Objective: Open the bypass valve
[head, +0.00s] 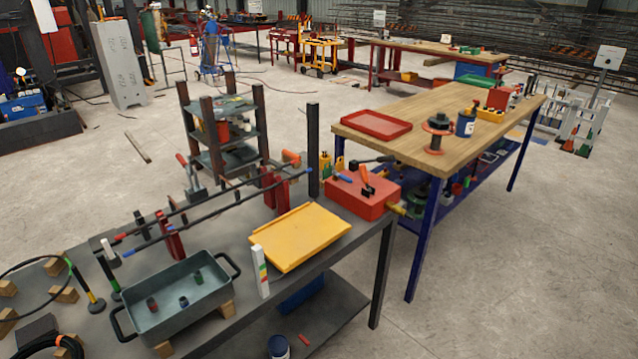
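A red box-shaped block (358,199) sits at the far right end of the grey bench. It appears to be the valve unit. An orange lever (368,179) stands up on its top, tilted. A small blue handle (342,177) lies to the left of that lever. A brass-coloured fitting (397,209) sticks out of the block's right side. No label is readable, so I cannot tell which handle is the bypass valve or whether it is open. My gripper is not in view.
A yellow tray (300,237) lies left of the red block on the grey bench (233,262). A grey-green tub (208,300) and two long dark bars (215,215) are further left. A wooden-topped table (420,150) stands behind to the right. Floor (480,290) at right is clear.

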